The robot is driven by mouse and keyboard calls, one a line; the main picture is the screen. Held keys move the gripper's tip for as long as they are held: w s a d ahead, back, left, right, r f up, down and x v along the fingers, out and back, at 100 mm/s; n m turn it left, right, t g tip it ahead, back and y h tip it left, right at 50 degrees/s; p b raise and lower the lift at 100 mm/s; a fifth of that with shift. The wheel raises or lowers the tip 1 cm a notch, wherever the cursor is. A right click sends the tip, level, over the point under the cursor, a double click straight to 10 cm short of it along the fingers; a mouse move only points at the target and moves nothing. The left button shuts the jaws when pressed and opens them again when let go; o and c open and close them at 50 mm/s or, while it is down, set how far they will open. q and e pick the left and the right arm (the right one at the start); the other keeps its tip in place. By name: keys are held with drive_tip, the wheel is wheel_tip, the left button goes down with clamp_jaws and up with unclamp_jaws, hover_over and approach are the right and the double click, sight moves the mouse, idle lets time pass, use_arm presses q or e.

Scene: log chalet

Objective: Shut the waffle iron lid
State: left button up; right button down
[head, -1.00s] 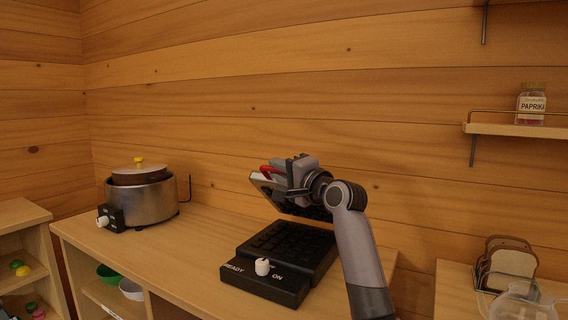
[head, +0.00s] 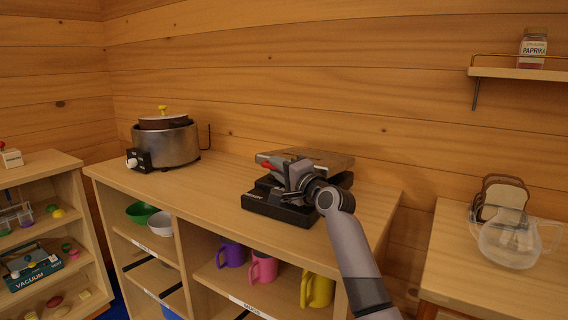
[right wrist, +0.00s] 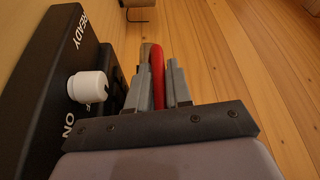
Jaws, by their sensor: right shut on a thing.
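The black waffle iron base (head: 280,208) sits on the wooden counter. Its grey lid (head: 315,158) is low over the base and close to flat; my gripper hides much of the gap, so I cannot tell whether they touch. My right gripper (head: 278,172) is at the lid's front and shut on the red lid handle (head: 266,166). In the right wrist view the red handle (right wrist: 157,76) lies between the two grey fingers (right wrist: 160,92). The base's white knob (right wrist: 87,87) and its READY and ON labels are beside them. My left gripper is not in view.
A metal pot (head: 168,146) with a brown, yellow-knobbed lid stands at the counter's left. Mugs and bowls sit on shelves below. A toast rack (head: 500,198) and glass jug (head: 512,242) stand on the right table. The counter between pot and waffle iron is clear.

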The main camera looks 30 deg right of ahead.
drive_tip(key=shift+f, duration=0.4)
drive_tip(key=c, duration=1.1)
unclamp_jaws()
drive_tip(key=shift+s, duration=0.1)
hover_over(297, 211)
drive_tip(key=shift+f, duration=0.35)
